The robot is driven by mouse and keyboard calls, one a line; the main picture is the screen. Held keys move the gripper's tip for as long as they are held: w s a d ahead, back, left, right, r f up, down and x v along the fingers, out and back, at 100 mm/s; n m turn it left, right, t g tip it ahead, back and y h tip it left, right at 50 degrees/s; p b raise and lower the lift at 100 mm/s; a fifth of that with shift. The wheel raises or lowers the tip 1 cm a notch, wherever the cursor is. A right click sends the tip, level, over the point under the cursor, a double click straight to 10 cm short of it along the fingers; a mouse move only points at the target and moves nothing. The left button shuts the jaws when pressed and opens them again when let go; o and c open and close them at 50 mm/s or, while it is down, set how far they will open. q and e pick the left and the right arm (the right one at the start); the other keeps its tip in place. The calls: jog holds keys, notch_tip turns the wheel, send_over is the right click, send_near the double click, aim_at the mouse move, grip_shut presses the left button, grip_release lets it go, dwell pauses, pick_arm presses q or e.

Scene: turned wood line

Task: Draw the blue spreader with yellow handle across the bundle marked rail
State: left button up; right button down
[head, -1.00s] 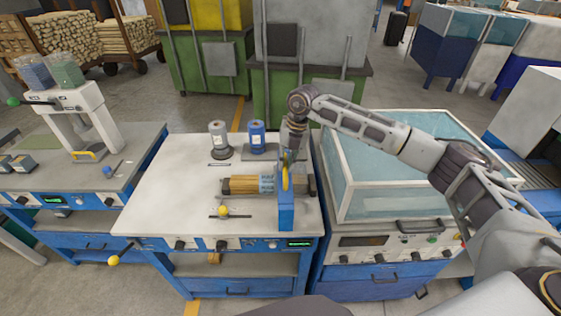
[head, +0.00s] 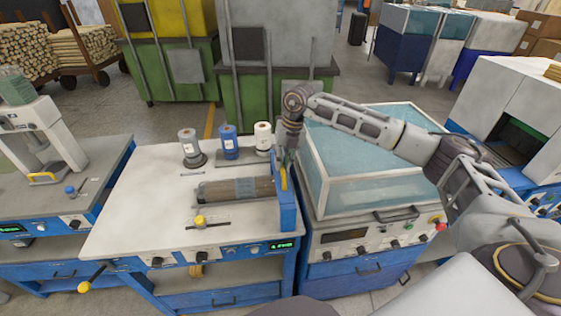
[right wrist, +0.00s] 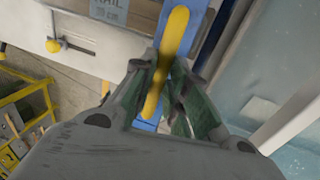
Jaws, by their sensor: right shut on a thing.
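The bundle (head: 220,191) lies lengthwise on the white-topped bench, with a grey-blue band around its middle. In the right wrist view its label (right wrist: 110,9) shows, reading "RAIL". The blue spreader (head: 287,212) stands upright at the bundle's right end, by the bench's right edge; whether they touch is unclear. Its yellow handle (right wrist: 165,60) runs up between the fingers of my right gripper (head: 285,166). The right gripper, also in the right wrist view (right wrist: 163,80), is shut on this handle. My left gripper is not in view.
Three spools stand behind the bundle: grey (head: 189,147), blue (head: 229,143) and white (head: 263,138). A yellow-knobbed lever (head: 200,221) is at the bench front. A glass-topped cabinet (head: 365,165) stands close on the right. The bench's left part is clear.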

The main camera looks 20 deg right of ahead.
jog(key=c, duration=1.4)
grip_release()
jog(key=shift+s+d, duration=0.1)
jog(key=shift+d, duration=0.25)
jog(key=shift+a, duration=0.15)
jog(key=shift+r, duration=0.2)
jog(key=r, duration=0.3)
jog(key=d+r, duration=0.1)
jog(key=r, duration=0.3)
jog(key=d+r, duration=0.1)
jog(key=r, duration=0.3)
jog(key=shift+s+d+r, duration=0.2)
jog(key=shift+s, duration=0.1)
